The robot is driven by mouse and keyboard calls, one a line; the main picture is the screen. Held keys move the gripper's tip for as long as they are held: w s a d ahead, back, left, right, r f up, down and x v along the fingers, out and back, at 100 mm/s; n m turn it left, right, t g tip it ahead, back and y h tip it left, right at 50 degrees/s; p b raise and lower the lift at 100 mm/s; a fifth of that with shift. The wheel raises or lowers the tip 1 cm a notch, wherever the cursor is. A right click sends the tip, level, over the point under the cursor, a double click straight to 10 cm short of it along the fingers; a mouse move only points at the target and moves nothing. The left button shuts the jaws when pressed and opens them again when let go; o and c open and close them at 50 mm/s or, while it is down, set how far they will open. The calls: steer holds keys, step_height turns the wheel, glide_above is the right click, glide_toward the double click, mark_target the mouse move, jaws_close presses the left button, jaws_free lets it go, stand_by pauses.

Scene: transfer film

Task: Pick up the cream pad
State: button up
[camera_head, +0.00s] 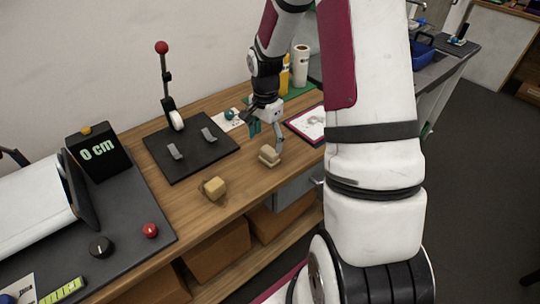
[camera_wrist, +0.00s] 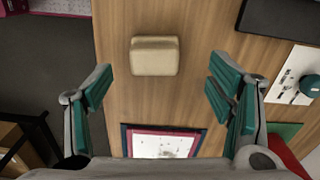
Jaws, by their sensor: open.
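The cream pad (camera_wrist: 154,56) is a small, rounded, pale block lying on the wooden bench, ahead of and between my fingers in the wrist view. In the head view the cream pad (camera_head: 269,155) sits near the bench's front edge, just below my gripper (camera_head: 266,138). My gripper (camera_wrist: 160,92) is open and empty, with its green-padded fingers wide apart on either side of the pad's line. The fingers do not touch the pad.
A tan block (camera_head: 213,188) lies to the left on the bench. A black plate (camera_head: 190,160) with a red-knobbed lever stands behind. A framed sheet (camera_head: 309,124) lies to the right, and the bench's front edge is close to the pad.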

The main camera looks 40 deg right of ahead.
mark_target(269, 150)
steer(key=shift+s+d+f+p, duration=0.1)
steer(key=shift+f+p, duration=0.1)
steer(key=shift+f, duration=0.9)
steer(key=shift+s+d+f+p, duration=0.1)
steer(key=shift+d+f+p, duration=0.1)
steer(key=shift+f, duration=0.85)
steer(key=shift+s+d+f+p, duration=0.1)
steer(key=shift+f+p, duration=0.1)
steer(key=shift+f, duration=0.9)
steer(key=c, duration=1.2)
